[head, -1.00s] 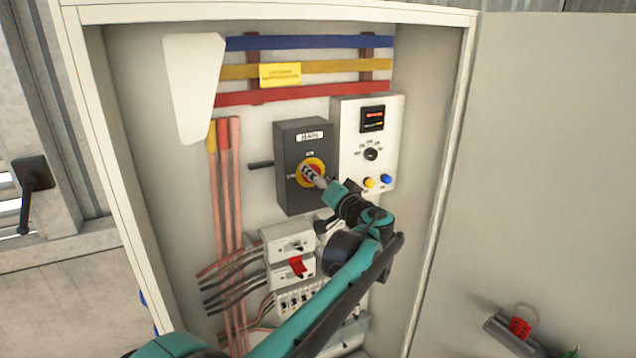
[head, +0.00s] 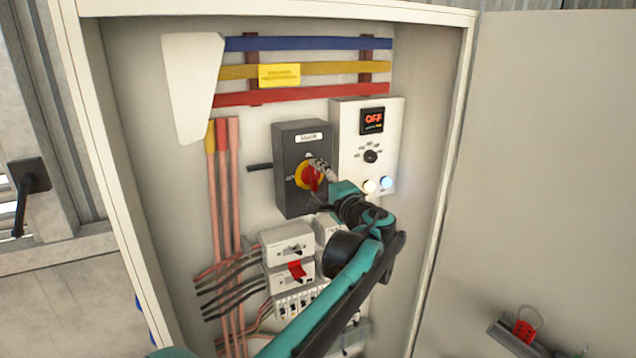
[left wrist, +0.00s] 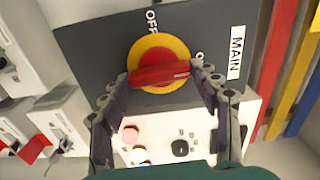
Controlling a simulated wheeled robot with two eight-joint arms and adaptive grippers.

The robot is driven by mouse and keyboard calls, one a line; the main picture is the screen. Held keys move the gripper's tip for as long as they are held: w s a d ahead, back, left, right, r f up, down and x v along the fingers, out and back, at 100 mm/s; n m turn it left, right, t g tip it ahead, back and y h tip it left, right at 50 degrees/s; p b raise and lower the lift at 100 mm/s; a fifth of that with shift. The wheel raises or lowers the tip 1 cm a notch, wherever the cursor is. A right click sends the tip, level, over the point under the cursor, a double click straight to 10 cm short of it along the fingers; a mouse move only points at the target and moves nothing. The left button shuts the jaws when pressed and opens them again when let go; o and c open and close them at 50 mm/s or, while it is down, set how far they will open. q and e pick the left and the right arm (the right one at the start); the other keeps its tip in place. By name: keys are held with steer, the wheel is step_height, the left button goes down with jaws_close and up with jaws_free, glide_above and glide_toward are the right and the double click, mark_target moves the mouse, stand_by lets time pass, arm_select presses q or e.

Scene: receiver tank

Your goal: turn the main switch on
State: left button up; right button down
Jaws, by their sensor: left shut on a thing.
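The main switch (head: 290,140) is a dark grey box marked MAIN in the cabinet. Its round yellow dial carries a red handle (head: 313,181), which also shows in the left wrist view (left wrist: 160,74). There the handle lies level across the dial, one end towards the partly hidden ON mark beside the MAIN label. The OFF mark is above the dial. My left gripper (head: 316,171) is shut on the handle, with a finger at each end in the left wrist view (left wrist: 161,75). My right gripper is not in view.
A white control panel (head: 348,150) beside the switch has a display (head: 372,120) reading OFF, a black knob and lit lamps. Breakers (head: 288,242) and wires sit below. Coloured bars (head: 310,44) run above. The open door (head: 550,150) is at right.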

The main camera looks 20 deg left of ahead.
arm_select(q)
steer(key=shift+m, duration=0.4)
steer(key=o, duration=1.2)
steer(key=shift+c, duration=0.2)
steer(key=v, duration=1.2)
